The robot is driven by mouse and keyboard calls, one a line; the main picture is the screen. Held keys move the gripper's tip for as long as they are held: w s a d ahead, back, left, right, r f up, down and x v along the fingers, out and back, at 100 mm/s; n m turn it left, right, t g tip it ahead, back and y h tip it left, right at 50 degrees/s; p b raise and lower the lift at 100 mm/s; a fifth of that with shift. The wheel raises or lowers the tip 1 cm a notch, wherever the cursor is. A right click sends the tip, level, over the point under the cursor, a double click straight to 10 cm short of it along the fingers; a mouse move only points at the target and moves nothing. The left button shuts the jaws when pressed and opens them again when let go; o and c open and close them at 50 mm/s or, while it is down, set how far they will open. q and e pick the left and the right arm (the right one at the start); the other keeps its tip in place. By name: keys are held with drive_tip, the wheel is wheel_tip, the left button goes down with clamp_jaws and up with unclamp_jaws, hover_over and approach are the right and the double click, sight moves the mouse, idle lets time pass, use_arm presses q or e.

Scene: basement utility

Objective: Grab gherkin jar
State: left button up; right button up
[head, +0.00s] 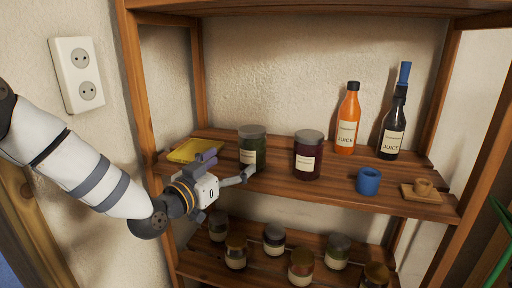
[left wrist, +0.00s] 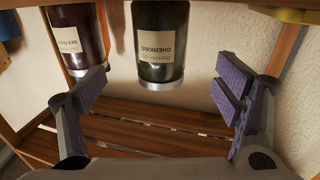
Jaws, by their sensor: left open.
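The gherkin jar (head: 252,141) is dark green with a grey lid and a pale label. It stands upright on the upper visible shelf. My left gripper (head: 226,168) is open in front of it and to its left in the head view, with one finger overlapping the jar's lower part. In the left wrist view, which is upside down, the gherkin jar (left wrist: 160,62) shows beyond the gap between the spread purple-padded fingers (left wrist: 160,96). Its label reads "GHERKINS". The gap holds nothing. My right gripper is not in view.
A dark red jar (head: 308,160) stands right of the gherkin jar. A yellow cloth-like item (head: 190,150) lies to its left. Several jars occupy the lower shelf (head: 262,267).

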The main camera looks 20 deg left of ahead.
sight(252, 147)
use_arm(q)
drive_tip(key=x, duration=0.5)
drive_tip(key=b+x, duration=0.1)
drive_tip(key=x, duration=0.4)
drive_tip(key=shift+f, duration=0.25)
drive_tip(key=shift+w+r, duration=0.1)
drive_tip(key=shift+w, duration=0.05)
drive_tip(key=shift+r, duration=0.15)
drive_tip(key=shift+c, duration=0.9)
drive_tip(key=c, duration=1.3)
drive_tip(key=shift+c, duration=0.9)
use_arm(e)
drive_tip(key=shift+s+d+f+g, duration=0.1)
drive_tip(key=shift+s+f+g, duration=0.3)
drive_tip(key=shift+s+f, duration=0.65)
